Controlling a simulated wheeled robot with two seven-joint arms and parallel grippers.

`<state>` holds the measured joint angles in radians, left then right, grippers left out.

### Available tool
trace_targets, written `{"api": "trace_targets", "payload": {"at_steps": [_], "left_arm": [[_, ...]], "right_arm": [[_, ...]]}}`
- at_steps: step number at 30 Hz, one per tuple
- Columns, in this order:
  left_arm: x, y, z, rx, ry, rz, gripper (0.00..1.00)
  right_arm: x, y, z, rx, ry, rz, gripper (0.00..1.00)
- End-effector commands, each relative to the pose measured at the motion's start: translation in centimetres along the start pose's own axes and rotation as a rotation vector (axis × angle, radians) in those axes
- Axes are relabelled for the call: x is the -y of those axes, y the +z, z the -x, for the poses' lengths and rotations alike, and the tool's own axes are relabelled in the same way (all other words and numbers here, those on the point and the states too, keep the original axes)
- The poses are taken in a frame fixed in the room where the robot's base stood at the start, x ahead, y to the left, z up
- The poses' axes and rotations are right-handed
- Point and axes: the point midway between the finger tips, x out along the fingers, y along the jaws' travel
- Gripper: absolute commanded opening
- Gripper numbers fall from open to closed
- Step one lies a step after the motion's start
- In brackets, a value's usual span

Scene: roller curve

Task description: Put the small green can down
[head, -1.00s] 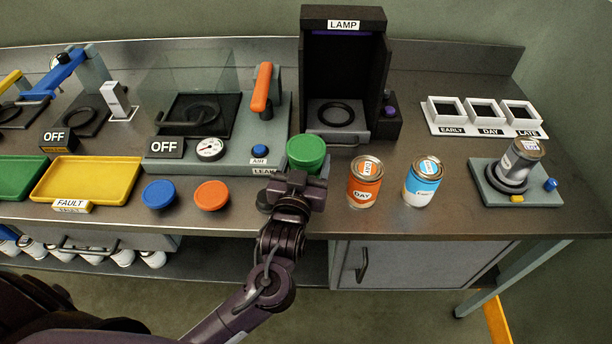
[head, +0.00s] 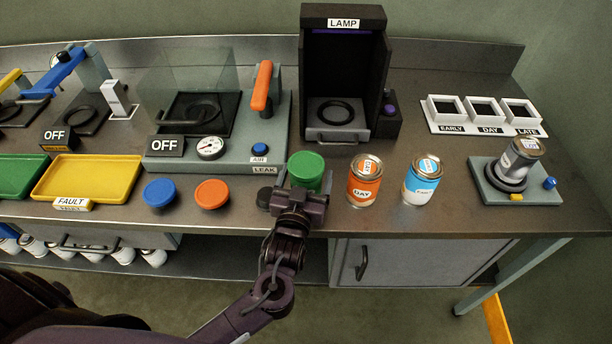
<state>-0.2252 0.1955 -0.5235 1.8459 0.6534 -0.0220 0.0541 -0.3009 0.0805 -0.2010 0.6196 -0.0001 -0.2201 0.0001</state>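The small green can (head: 306,168) has a green top and stands upright near the front of the bench, left of the orange can. My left gripper (head: 304,186) reaches it from the front edge, with a finger on either side of it. It looks shut on the can. The gripper hides the can's lower part, so I cannot tell whether its base touches the bench. My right gripper is not in view.
An orange DAY can (head: 364,186) and a blue-and-white can (head: 421,186) stand just right. The LAMP booth (head: 341,128) is behind. Bench (head: 440,215) is bare at right front.

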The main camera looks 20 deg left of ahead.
Motion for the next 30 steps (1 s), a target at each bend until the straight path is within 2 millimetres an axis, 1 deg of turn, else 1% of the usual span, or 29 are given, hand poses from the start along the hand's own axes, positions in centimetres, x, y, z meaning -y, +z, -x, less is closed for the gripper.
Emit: {"api": "trace_targets", "payload": {"at_steps": [8,11,12,14,17,24,27,30], "left_arm": [[0.0,0.0,0.0,0.0,0.0,0.0,0.86],[0.0,-0.5,0.0,0.0,0.0,0.0,0.86],[0.0,-0.2,0.4,0.002,0.001,0.0,0.86],[0.0,-0.1,1.2,0.002,0.002,0.001,0.86],[0.0,0.1,3.1,0.004,0.001,0.001,0.86],[0.0,0.0,8.4,0.004,0.002,0.001,0.86],[0.0,0.0,10.0,0.003,0.0,0.0,0.86],[0.0,-0.1,11.2,0.002,0.001,0.0,0.86]], "right_arm": [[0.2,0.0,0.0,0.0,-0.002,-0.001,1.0],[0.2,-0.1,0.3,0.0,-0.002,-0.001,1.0],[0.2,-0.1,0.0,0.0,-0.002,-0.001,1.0],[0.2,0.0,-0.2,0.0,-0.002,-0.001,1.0],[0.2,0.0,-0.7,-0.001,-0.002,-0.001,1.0],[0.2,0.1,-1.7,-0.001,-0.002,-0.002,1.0],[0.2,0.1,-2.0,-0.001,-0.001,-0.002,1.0],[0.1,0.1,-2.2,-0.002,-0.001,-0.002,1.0]]}}
